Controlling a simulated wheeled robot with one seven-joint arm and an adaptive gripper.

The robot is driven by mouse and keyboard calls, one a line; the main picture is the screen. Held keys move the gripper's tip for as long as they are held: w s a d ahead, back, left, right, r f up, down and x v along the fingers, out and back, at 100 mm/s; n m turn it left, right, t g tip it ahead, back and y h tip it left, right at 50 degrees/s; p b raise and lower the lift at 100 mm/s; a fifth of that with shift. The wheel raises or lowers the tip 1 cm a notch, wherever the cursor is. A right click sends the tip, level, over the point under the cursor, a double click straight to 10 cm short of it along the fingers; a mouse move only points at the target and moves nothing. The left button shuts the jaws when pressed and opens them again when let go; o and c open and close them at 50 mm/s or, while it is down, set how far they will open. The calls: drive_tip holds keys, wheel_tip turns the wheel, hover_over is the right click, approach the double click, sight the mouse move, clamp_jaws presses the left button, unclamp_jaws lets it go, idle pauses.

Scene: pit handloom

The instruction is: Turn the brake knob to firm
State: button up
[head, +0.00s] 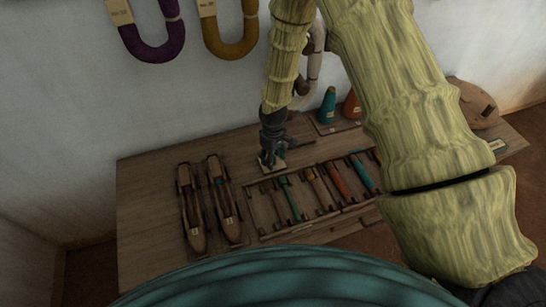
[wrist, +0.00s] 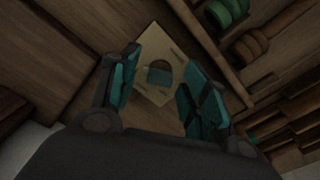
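The brake knob (wrist: 160,73) is a small round dark piece with a teal patch. It sits on a pale square plate (wrist: 152,43) with faint markings too small to read. In the head view the plate (head: 265,167) lies on the table just below my gripper (head: 272,152), which mostly hides the knob. In the wrist view my gripper (wrist: 161,88) is open, with a teal-padded finger on each side of the knob and visible gaps. I cannot tell how far down the fingertips reach. The knob's setting cannot be read.
On the wooden table (head: 147,215) two boat-shaped shuttles (head: 210,200) lie left of the plate. A rack (head: 262,226) of coloured bobbins lies in front and right of it. Teal and orange cones (head: 328,105) stand behind right. Yarn hanks (head: 228,45) hang on the wall.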

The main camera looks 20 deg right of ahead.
wheel_tip(320, 180, up, 12)
idle(0.9)
idle(0.3)
